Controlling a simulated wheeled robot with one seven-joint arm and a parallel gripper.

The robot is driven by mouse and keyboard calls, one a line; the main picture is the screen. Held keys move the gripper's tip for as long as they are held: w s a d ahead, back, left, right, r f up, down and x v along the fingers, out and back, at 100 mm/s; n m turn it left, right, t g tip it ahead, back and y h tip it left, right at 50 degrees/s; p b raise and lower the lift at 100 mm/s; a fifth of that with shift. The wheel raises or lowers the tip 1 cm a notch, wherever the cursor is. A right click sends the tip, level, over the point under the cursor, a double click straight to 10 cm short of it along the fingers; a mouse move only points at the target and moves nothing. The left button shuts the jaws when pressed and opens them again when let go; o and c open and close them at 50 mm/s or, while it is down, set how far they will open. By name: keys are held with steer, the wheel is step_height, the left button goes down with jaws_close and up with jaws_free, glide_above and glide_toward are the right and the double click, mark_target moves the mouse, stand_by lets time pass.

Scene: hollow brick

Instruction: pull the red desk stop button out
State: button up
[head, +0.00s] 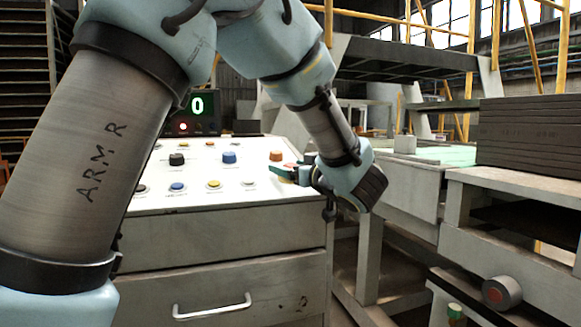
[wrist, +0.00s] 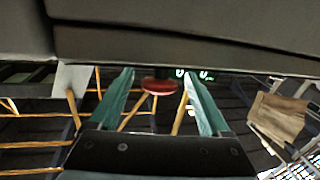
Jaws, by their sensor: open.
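The red stop button (wrist: 160,86) shows in the wrist view as a red disc on a dark stem, between the fingertips of my gripper (wrist: 158,76). The two green fingers stand apart on either side of it, with a gap on each side. In the head view my gripper (head: 284,173) is low over the right edge of the sloped control desk (head: 230,195). A bit of red (head: 289,165) shows by the fingers there, partly hidden by them. I cannot tell the exact depth between fingertips and button.
An orange button (head: 276,155) stands just behind my gripper. A blue button (head: 229,157), a black button (head: 176,159) and several flat ones are on the desk. A display (head: 197,105) reads 0. A grey cylinder with a red face (head: 501,292) is at lower right.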

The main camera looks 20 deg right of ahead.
steer(key=shift+c, duration=0.2)
jaws_close()
stand_by(0.4)
stand_by(0.3)
